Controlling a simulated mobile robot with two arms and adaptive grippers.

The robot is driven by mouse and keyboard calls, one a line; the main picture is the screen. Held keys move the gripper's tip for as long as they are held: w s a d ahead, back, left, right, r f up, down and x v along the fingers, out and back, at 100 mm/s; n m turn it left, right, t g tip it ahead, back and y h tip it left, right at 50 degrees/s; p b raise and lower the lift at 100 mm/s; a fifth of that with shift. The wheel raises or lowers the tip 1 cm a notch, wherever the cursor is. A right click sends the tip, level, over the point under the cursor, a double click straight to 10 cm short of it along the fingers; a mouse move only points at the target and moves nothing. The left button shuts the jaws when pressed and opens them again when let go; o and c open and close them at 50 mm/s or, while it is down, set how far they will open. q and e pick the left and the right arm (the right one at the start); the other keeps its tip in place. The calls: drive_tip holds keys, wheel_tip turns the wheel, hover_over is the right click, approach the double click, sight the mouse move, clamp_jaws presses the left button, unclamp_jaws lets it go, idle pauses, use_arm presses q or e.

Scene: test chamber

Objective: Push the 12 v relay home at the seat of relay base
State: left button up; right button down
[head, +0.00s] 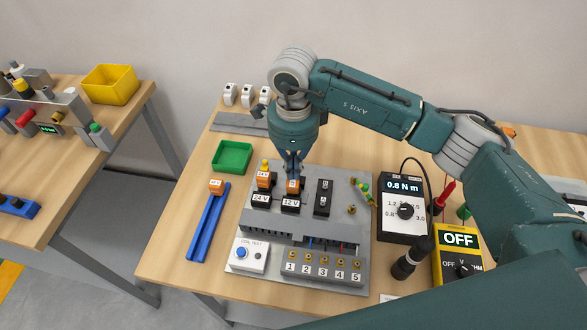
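The 12 v relay (293,188) is a small orange block at the relay base marked 12 V (290,202), in the middle of the grey panel. My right gripper (293,178) points straight down over it, with its narrow fingers close together at the relay's upper part, seemingly shut on it. The fingers hide part of the relay, and I cannot tell how deep it sits. My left gripper is not in view.
An orange relay with a yellow top (263,181) stands left in the 24 V base. A black module (323,197) stands right. A green tray (232,157) and torque meter (404,210) flank the panel (357,236).

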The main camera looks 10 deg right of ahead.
drive_tip(key=shift+s+f, duration=0.2)
drive_tip(key=shift+s, duration=0.05)
drive_tip(key=shift+w+r+p, duration=0.15)
drive_tip(key=shift+r+p, duration=0.2)
drive_tip(key=shift+r, duration=1.05)
wheel_tip(320, 180, up, 12)
drive_tip(key=shift+f, duration=0.1)
